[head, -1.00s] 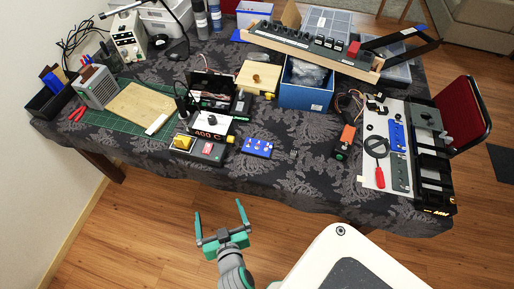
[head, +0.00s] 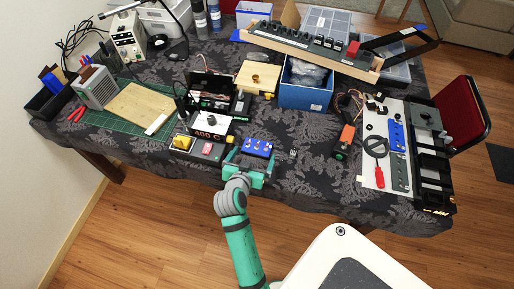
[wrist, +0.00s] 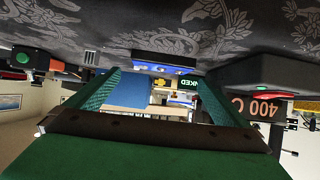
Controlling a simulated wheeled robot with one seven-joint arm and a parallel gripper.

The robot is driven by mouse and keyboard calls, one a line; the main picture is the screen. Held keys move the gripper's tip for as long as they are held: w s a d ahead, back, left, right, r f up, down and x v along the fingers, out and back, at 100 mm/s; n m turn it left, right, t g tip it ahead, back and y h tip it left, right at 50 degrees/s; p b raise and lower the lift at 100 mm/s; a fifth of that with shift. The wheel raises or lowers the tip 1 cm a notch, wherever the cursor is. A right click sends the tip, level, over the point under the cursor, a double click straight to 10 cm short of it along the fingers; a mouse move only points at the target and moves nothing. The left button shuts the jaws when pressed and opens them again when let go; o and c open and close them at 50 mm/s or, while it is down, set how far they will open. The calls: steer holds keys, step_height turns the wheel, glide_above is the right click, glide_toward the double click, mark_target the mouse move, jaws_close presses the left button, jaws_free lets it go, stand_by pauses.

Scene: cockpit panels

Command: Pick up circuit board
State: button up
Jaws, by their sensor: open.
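A small blue board with several light and coloured parts on top, which looks like the circuit board (head: 258,146), lies near the front edge of the table. My gripper (head: 250,158) is open and empty just in front of it, its two fingers pointing at the board. In the wrist view, which is upside down, the board (wrist: 165,66) shows edge-on beyond and between the fingers of my gripper (wrist: 155,85). I cannot tell whether the fingertips reach past the board's near edge.
The black box marked "400 C" (head: 208,124) stands close to the left of my gripper; it also shows in the wrist view (wrist: 262,106). A tiny grey part (head: 293,154) lies to the right. A blue bin (head: 305,97) stands behind. The patterned cloth (head: 310,175) is bare at front right.

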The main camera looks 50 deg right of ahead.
mark_target(257, 148)
steer(key=x, duration=0.5)
steer(key=shift+w+a+f, duration=0.1)
steer(key=shift+w+f, duration=0.15)
steer(key=shift+w, duration=0.05)
steer(key=shift+d+f, duration=0.2)
steer(key=shift+d, duration=0.2)
steer(key=c, duration=0.9)
